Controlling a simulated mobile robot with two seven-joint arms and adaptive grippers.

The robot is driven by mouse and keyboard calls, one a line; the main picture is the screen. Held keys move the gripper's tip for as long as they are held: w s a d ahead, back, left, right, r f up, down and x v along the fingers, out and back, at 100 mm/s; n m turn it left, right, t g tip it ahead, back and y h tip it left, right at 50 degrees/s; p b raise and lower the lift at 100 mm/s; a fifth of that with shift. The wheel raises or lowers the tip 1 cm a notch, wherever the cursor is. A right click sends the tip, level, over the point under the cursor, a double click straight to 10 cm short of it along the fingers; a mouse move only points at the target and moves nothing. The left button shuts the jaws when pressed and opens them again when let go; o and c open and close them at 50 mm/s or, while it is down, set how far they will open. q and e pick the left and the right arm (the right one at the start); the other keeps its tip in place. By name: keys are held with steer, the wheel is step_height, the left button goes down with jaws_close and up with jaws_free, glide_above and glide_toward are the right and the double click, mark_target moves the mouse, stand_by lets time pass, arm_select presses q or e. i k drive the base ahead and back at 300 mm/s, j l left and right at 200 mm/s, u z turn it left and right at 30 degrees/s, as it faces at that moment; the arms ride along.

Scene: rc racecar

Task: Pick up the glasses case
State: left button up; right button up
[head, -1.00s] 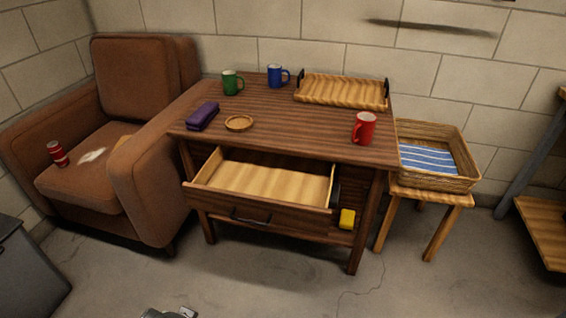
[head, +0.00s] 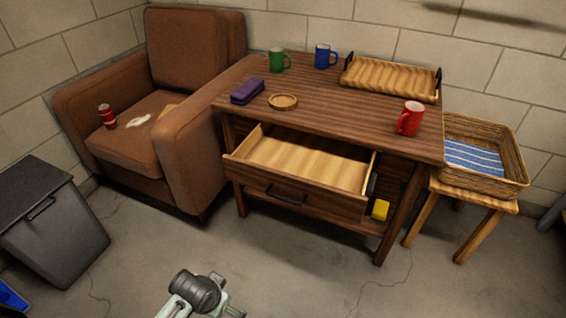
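The glasses case (head: 247,91) is a dark purple, long closed box. It lies on the left front part of the brown wooden table (head: 330,115), close to the left edge, just left of a small round wooden dish (head: 283,101). A grey and pale part of one of my arms shows at the bottom edge, well in front of the table and far from the case. No gripper fingers are visible in the head view.
The table's drawer (head: 300,165) is pulled out and looks empty. Green (head: 278,61), blue (head: 325,57) and red (head: 410,118) mugs and a wooden tray (head: 390,78) stand on the table. An armchair (head: 187,150) is close at its left. Floor in front is clear.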

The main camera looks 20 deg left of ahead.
mark_target(245, 93)
steer(key=i+j+z, duration=0.1)
steer(key=j+z, duration=0.25)
steer(key=j, duration=0.4)
steer(key=j+z, duration=0.35)
steer(key=j, duration=0.45)
